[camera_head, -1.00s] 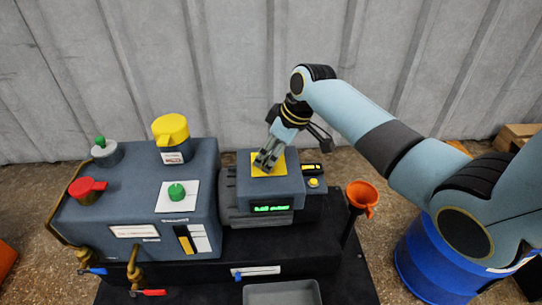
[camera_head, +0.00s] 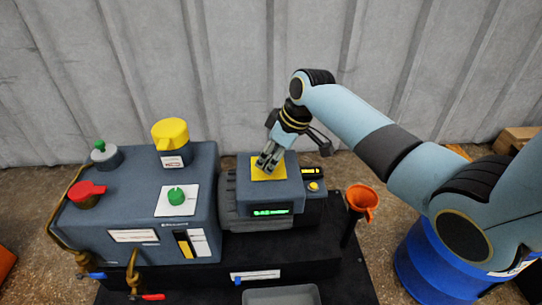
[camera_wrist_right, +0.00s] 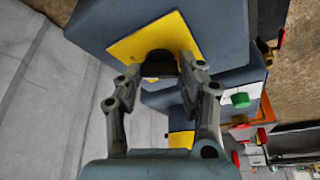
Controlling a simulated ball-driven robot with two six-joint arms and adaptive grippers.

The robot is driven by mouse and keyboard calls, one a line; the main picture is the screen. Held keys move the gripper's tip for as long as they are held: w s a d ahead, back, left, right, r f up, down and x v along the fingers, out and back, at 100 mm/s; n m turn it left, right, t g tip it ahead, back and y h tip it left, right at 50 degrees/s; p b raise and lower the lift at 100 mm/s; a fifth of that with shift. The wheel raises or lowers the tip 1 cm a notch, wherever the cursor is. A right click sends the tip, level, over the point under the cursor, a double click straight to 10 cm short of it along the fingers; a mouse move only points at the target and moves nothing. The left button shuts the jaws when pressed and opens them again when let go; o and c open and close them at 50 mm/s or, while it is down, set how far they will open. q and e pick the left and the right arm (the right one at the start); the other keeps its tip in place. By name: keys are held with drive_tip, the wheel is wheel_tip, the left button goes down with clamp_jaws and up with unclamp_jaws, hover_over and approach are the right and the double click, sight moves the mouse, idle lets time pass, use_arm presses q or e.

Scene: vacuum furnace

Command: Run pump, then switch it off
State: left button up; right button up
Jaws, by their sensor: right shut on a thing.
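The pump unit (camera_head: 270,200) is a grey box with a lit green display (camera_head: 270,211) on its front. A yellow plate (camera_head: 261,174) lies on its top, and the plate also shows in the right wrist view (camera_wrist_right: 130,46). My right gripper (camera_head: 265,168) reaches down to the plate. In the right wrist view its fingers (camera_wrist_right: 160,72) are shut on a dark round knob (camera_wrist_right: 159,64) at the middle of the plate. The text on the display is too small to read. My left gripper is not in view.
The larger grey housing (camera_head: 110,215) on the left carries a red handle (camera_head: 87,192), a green knob (camera_head: 176,196) and a yellow cap (camera_head: 170,131). An orange funnel (camera_head: 362,199) and a blue drum (camera_head: 425,265) stand to the right. A grey tray (camera_head: 282,294) lies in front.

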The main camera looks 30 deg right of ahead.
drive_tip(key=shift+r+n+p, duration=0.1)
drive_tip(key=shift+n+p, duration=0.25)
drive_tip(key=shift+n, duration=0.25)
drive_tip(key=shift+w+d+n+g+y, duration=0.1)
drive_tip(key=shift+n+g+y, duration=0.25)
drive_tip(key=shift+n, duration=0.45)
drive_tip(key=shift+n+p, duration=0.3)
drive_tip(key=shift+n, duration=0.1)
drive_tip(key=shift+n+g+y, duration=0.35)
drive_tip(key=shift+n, duration=0.55)
drive_tip(key=shift+w+n+g, duration=0.1)
drive_tip(key=shift+n+g, duration=0.3)
drive_tip(key=shift+n, duration=0.5)
drive_tip(key=shift+n+g+y+b, duration=0.3)
drive_tip(key=shift+n+b, duration=0.15)
drive_tip(key=shift+n, duration=0.35)
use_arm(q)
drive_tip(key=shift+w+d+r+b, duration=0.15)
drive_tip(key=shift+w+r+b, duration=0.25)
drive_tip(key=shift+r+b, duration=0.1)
use_arm(e)
drive_tip(key=shift+w+n+g, duration=0.15)
drive_tip(key=shift+n+g, duration=0.45)
drive_tip(key=shift+n, duration=1)
